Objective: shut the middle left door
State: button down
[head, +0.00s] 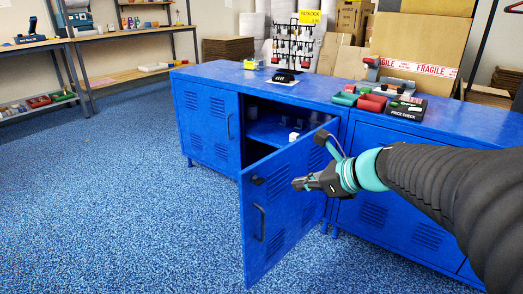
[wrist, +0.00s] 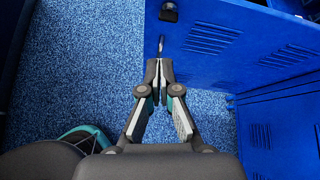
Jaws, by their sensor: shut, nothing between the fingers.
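The middle left door (head: 283,203) of the blue locker stands wide open, swung out into the room, with a dark pull handle (head: 258,222) and a small dark latch piece (head: 257,180) near its free edge. In the wrist view the door (wrist: 225,40) fills the upper right, and its latch piece (wrist: 168,12) shows at the top. My gripper (head: 297,184) is shut and empty, in front of the door's vented face in the head view. In the wrist view its fingertips (wrist: 158,62) are beside the door; I cannot tell whether they touch it.
The open compartment (head: 270,125) holds a small white item. A closed locker door (head: 207,125) is on the left and another (head: 400,200) on the right. The locker top carries a padlock rack (head: 292,45), red and green items and a price check box (head: 407,108). Blue carpet (head: 130,200) at left is clear.

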jog(key=w+m, duration=0.2)
jog(key=b, duration=0.1)
send_near(257, 171)
jog(key=shift+t, duration=0.4)
jog(key=w+a+f, duration=0.1)
jog(key=a+f, duration=0.1)
jog(key=w+a+f, duration=0.1)
jog(key=f, duration=0.1)
jog(key=shift+w+f, duration=0.1)
jog(key=shift+w, duration=0.25)
jog(key=shift+w+a, duration=0.45)
jog(key=shift+w, duration=0.05)
jog(key=shift+w+a, duration=0.1)
